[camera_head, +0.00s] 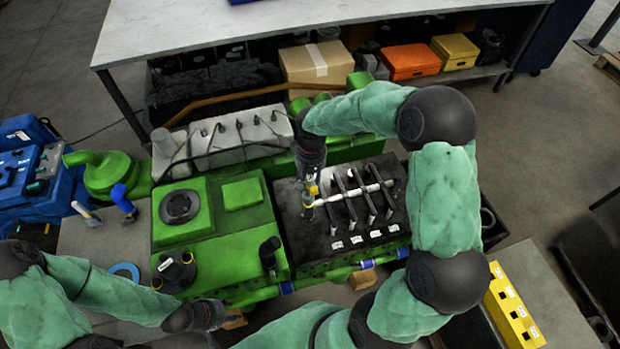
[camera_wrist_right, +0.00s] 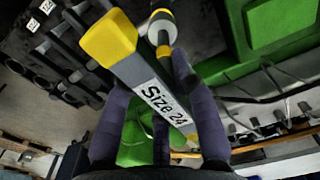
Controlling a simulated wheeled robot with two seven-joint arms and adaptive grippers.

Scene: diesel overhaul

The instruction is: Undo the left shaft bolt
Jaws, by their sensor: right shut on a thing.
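My right gripper (camera_head: 312,168) is shut on a grey and yellow tool labelled "Size 24" (camera_wrist_right: 152,82). In the head view the tool (camera_head: 309,192) stands over the left end of the pale rocker shaft (camera_head: 355,191). The left shaft bolt is hidden beneath or behind the tool, and I cannot tell whether they touch. In the right wrist view a round, pale-faced part with a yellow rim (camera_wrist_right: 161,30) shows beside the tool's yellow end. My left gripper (camera_head: 212,317) is low at the left, by the green engine's front edge; its jaws are unclear.
The green engine (camera_head: 228,225) fills the middle, with several dark rocker arms along the shaft. A grey cover with cables (camera_head: 240,135) lies behind. A yellow holder (camera_head: 513,308) stands at the lower right. Blue-handled (camera_head: 122,200) and yellow-handled tools are at the left.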

